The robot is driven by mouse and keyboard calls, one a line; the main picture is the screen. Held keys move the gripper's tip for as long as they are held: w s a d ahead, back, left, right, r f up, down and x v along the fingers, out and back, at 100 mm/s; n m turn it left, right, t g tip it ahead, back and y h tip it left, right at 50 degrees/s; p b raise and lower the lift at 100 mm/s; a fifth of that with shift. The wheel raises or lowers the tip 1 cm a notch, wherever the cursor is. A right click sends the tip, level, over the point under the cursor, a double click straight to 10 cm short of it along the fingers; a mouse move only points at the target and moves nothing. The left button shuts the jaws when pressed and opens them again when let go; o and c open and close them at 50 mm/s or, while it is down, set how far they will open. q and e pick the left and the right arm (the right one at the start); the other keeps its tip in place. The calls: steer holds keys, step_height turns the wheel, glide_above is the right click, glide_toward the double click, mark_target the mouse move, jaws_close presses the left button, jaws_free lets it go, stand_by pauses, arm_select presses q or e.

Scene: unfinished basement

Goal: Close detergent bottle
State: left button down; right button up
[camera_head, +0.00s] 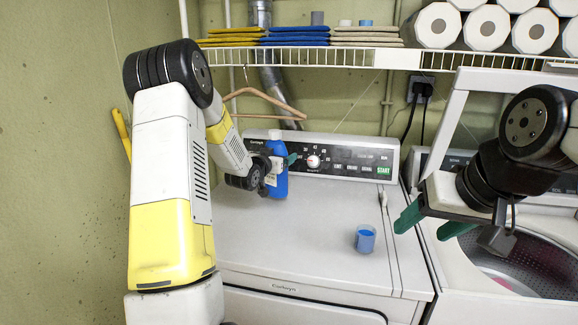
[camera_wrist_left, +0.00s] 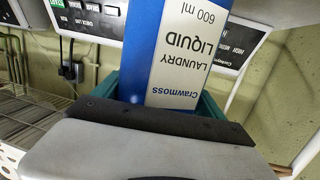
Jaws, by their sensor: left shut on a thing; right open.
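The detergent bottle (camera_head: 279,181) is blue with a white label and stands roughly upright at the back of the white machine's top, in front of the control panel. My left gripper (camera_head: 278,163) is shut on it. In the left wrist view the bottle (camera_wrist_left: 152,40) sits between the green fingers, its "Laundry Liquid" label upside down in the picture. Its mouth is too small to make out clearly. A small translucent blue cup-like cap (camera_head: 365,239) rests on the machine top near the front right. My right gripper (camera_head: 432,224) is open and empty, right of the cap.
The white machine (camera_head: 310,230) has clear room around the cap. An open-lidded washer (camera_head: 535,265) with a metal drum is at right. A wire shelf (camera_head: 350,60) with folded cloths and white rolls runs above. A wooden hanger (camera_head: 270,103) hangs over the bottle.

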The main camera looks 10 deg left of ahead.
arm_select(q)
steer(key=shift+r, duration=0.1)
steer(key=shift+w+a+f, duration=0.1)
steer(key=shift+w+f, duration=0.1)
steer(key=shift+f, duration=0.7)
steer(key=shift+w+f, duration=0.2)
steer(key=shift+f, duration=0.85)
jaws_free()
steer(key=shift+f, duration=0.15)
steer(key=v, duration=1.2)
